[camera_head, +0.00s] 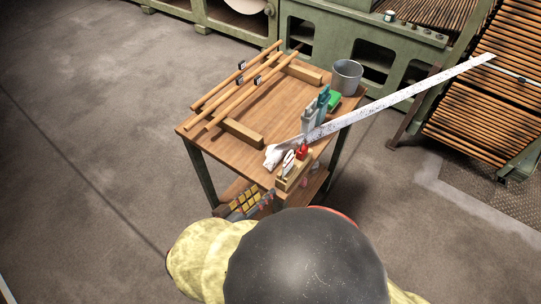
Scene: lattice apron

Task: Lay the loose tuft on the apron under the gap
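The slatted lattice apron (468,122) slopes at the right, with brown slats in a green frame. A thin pale bar crosses it near the right edge. A small white clump (272,156), possibly the tuft, is at the front edge of the wooden cart's top. A long, speckled white strip (405,93) runs from near the clump up across to the apron's upper edge. I cannot tell whether clump and strip are joined. I cannot make out the gap with certainty. My gripper does not show; only a dark, rounded part and yellow covering, probably mine, fill the bottom.
The wooden cart (222,104) carries several rods, wooden blocks (241,133), a grey bucket (346,76), a green block and upright grey and teal tools (309,117). Red-handled items sit in a front holder. Green machinery (310,38) stands behind. The floor at left is clear.

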